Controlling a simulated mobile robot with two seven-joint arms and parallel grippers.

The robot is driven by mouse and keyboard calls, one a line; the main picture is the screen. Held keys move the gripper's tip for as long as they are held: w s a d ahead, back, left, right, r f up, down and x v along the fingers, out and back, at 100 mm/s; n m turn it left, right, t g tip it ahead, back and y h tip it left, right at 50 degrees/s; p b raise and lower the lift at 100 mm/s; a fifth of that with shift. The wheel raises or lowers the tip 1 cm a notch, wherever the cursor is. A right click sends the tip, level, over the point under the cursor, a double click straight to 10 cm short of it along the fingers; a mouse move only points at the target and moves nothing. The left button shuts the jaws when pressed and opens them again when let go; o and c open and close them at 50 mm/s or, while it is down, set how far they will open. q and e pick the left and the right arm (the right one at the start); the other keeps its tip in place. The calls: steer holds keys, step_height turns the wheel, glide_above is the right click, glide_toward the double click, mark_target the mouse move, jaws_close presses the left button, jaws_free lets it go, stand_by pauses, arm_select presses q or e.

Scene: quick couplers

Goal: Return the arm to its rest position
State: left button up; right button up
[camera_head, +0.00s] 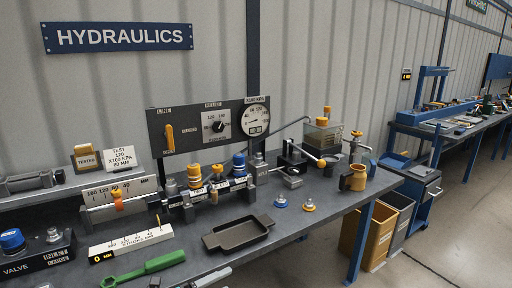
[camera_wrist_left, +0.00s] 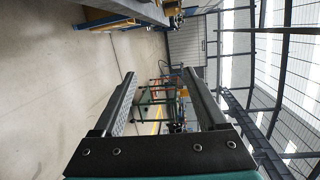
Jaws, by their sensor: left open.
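My left gripper (camera_wrist_left: 158,103) shows in the left wrist view with its two dark fingers spread wide apart and nothing between them. It points out over open floor, away from the bench top. No gripper or arm of mine shows in the head view, so my right gripper is not seen. The grey workbench (camera_head: 335,205) in the head view carries the hydraulic panel (camera_head: 190,133) with a dial gauge (camera_head: 257,118), and a row of couplers with blue and yellow caps (camera_head: 239,165).
A dark tray (camera_head: 238,234), a green-handled tool (camera_head: 150,267), a valve block (camera_head: 35,258) and loose couplers (camera_head: 281,201) are on the bench. Bins (camera_head: 368,238) stand at its right end. In the wrist view, the floor (camera_wrist_left: 60,80) is clear and distant equipment (camera_wrist_left: 160,95) lies beyond the fingers.

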arm_select(q)
steer(key=s+a+f+n+y, duration=0.3)
steer(key=s+f+n, duration=0.3)
steer(key=f, duration=0.3)
steer(key=s+a+f+n+g+y, duration=0.1)
steer(key=s+a+f+n+y, duration=0.3)
steer(key=f, duration=0.5)
steer(key=s+a+f+n+y, duration=0.2)
steer(key=s+f+n+y, duration=0.1)
steer(key=s+f+n, duration=0.5)
steer(key=s+f+n+g+y, duration=0.1)
steer(key=s+f+n+g, duration=0.1)
steer(key=s, duration=0.8)
steer(key=s+f+n+g, duration=0.3)
steer(key=s+f, duration=0.3)
steer(key=s, duration=0.5)
steer(key=s+f+n+g+y+b, duration=0.1)
steer(key=s+f+n+g, duration=0.2)
steer(key=s, duration=0.7)
step_height(320, 180, down, 2)
steer(key=shift+s+a+f+g+y, duration=0.1)
steer(key=shift+s+a+g+y, duration=0.2)
steer(key=shift+a+g, duration=0.1)
